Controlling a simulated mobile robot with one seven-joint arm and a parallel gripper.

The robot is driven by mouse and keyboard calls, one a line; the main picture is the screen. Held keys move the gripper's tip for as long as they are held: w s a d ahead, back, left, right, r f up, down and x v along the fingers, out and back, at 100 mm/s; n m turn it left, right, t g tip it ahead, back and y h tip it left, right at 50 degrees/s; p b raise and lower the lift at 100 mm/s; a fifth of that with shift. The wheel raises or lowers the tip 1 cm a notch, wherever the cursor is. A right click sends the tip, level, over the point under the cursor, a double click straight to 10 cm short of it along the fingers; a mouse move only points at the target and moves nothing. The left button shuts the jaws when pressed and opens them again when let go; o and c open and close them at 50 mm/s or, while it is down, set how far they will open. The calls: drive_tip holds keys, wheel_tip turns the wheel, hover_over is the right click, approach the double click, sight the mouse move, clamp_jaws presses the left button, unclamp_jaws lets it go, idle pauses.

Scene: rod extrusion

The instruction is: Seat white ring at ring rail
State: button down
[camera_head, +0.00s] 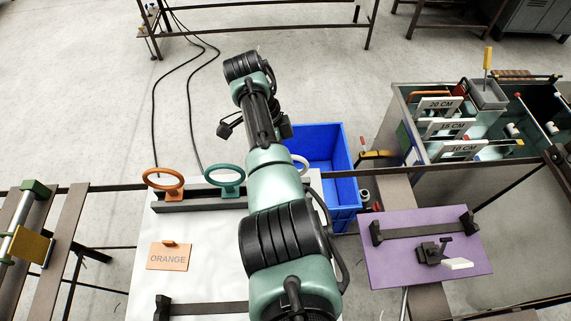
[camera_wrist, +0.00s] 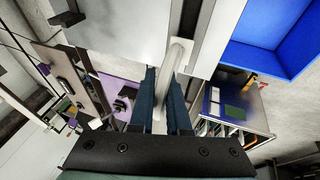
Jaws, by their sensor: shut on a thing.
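The white ring (camera_head: 300,161) shows only as a small arc to the right of my arm in the head view. In the wrist view the white ring (camera_wrist: 177,57) appears nearly edge-on. My gripper (camera_wrist: 164,84) is shut on it, with one dark blue finger on each side. The ring rail (camera_head: 186,203) is a dark bar along the far edge of the white table. An orange ring (camera_head: 164,184) and a teal ring (camera_head: 225,178) stand upright on it. My arm hides the rail's right part and the gripper in the head view. Contact between white ring and rail cannot be told.
A blue bin (camera_head: 318,146) stands beyond the rail. A purple board (camera_head: 425,265) with a dark rail lies at right. An orange sign (camera_head: 170,256) is on the white table (camera_head: 215,260). A divided cabinet (camera_head: 430,180) with length labels stands at far right.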

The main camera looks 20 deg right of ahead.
drive_tip(key=shift+f+b, duration=0.7)
drive_tip(key=shift+f, duration=0.2)
drive_tip(key=c, duration=0.8)
unclamp_jaws()
drive_tip(key=shift+r, duration=0.1)
drive_tip(key=shift+b+v, duration=0.7)
drive_tip(key=shift+v, duration=5.85)
